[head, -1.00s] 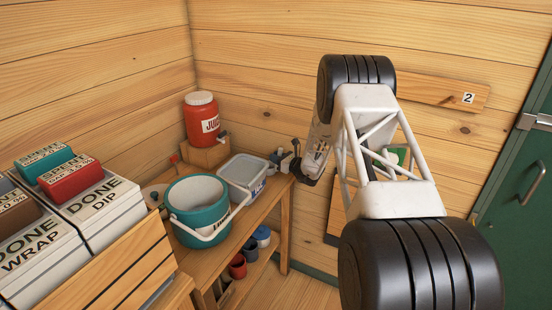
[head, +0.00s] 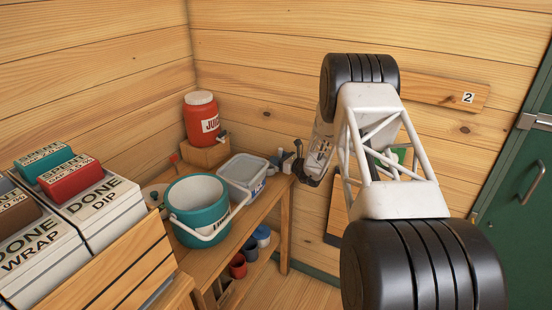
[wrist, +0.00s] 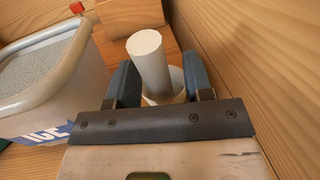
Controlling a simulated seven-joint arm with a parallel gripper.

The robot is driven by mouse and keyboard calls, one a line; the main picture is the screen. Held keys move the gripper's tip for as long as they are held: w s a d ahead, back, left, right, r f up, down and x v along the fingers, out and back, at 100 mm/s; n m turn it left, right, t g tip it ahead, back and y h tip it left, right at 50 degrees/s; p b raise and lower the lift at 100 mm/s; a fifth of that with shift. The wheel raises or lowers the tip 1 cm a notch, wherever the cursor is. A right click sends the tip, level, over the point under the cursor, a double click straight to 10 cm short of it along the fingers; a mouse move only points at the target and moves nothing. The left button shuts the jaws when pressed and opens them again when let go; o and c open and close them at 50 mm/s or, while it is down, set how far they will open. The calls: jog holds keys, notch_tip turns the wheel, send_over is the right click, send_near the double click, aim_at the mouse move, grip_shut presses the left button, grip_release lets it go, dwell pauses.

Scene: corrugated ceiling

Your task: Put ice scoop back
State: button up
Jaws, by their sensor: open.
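A white cylinder (wrist: 150,62), which looks like the ice scoop's handle, stands up out of a white round cup-like part (wrist: 178,82) in the wrist view. I cannot tell whether that part is the scoop's own bowl or a holder. My gripper (wrist: 160,78) is open, with one blue-grey finger on each side of the cylinder. In the head view my gripper (head: 283,160) is at the far right end of the bench, and the scoop is too small to make out. A pale tub marked ICE (wrist: 50,85) stands left of the gripper; it also shows in the head view (head: 243,176).
A teal bucket (head: 198,210) with a white handle stands at the front of the wooden bench (head: 250,218). A red juice jug (head: 202,118) sits on a wood block behind. Several mugs (head: 250,249) are below. Wooden walls close in behind and right of the gripper.

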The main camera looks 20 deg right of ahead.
jog(key=v, duration=1)
jog(key=shift+s+d, duration=0.25)
jog(key=shift+s, duration=0.1)
jog(key=s+a+r+n+g, duration=1.1)
jog(key=s+a+r+n, duration=0.3)
jog(key=s+a+r, duration=0.65)
jog(key=s+a+r+n+g+h, duration=0.1)
jog(key=s+r+n+h, duration=0.2)
jog(key=s, duration=0.6)
jog(key=s+a+r+n+g+h, duration=0.1)
jog(key=s+a+r+n+g, duration=0.2)
jog(key=s, duration=0.6)
jog(key=s+d+r+n+t+h, duration=0.1)
jog(key=s+d+n+h, duration=0.1)
jog(key=s, duration=0.7)
jog(key=s+d+n+t+h, duration=0.1)
jog(key=s+n+h, duration=0.3)
jog(key=s, duration=0.5)
jog(key=d+n, duration=0.1)
jog(key=n, duration=0.1)
jog(key=shift+s+d+r+n+t+h, duration=0.3)
jog(key=shift+d+r+n+t+h, duration=0.05)
jog(key=shift+r+n+t+h, duration=0.05)
